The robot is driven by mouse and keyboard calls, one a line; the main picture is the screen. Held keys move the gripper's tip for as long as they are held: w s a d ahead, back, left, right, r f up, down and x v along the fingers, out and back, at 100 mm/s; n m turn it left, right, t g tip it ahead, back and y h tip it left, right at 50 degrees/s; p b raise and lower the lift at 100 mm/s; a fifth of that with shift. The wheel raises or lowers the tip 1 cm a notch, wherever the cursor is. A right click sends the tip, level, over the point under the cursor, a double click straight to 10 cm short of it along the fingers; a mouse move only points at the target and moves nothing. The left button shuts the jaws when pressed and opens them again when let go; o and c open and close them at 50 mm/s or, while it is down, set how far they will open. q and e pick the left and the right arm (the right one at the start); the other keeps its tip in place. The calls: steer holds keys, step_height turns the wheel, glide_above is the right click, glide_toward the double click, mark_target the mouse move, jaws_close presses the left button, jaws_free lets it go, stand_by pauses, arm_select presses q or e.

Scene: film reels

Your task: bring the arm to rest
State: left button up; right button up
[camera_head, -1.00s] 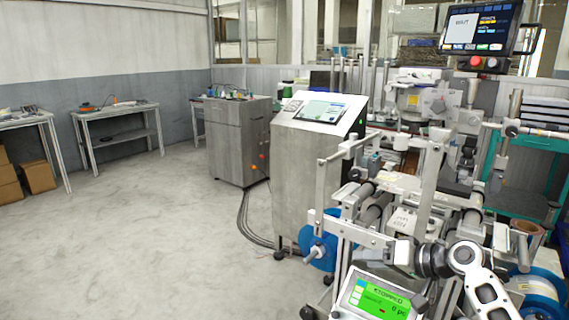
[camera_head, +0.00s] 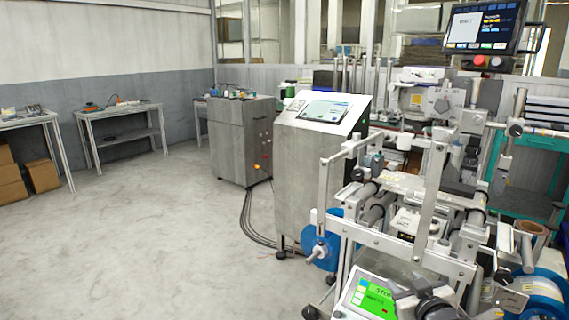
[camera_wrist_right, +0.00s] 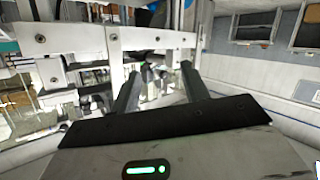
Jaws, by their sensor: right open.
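My right gripper (camera_head: 412,303) shows at the bottom edge of the head view, in front of the green-lit control display (camera_head: 370,297), and covers part of it. Most of its arm is out of the picture. In the right wrist view my right gripper (camera_wrist_right: 160,84) has its two dark fingers apart, with nothing held between them. My left gripper is not in view.
A film machine (camera_head: 420,215) with rollers and metal bars stands close beyond the gripper. A blue reel (camera_head: 321,247) hangs at its left, and another reel (camera_head: 540,300) sits at the lower right. A grey console (camera_head: 312,180) stands behind. The floor (camera_head: 140,240) at left is clear.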

steer(key=s+a+f+g+y, duration=0.1)
steer(key=s+a+f, duration=0.2)
steer(key=s, duration=0.6)
steer(key=s+a+f+g+y, duration=0.1)
steer(key=s+a+f, duration=0.2)
steer(key=s+a, duration=0.3)
steer(key=s+a+f+g+y, duration=0.1)
steer(key=s+a+f, duration=0.3)
steer(key=s, duration=1)
steer(key=shift+a+m+g, duration=0.15)
steer(key=shift+m+g, duration=0.25)
steer(key=shift+g, duration=0.1)
steer(key=shift+f, duration=0.1)
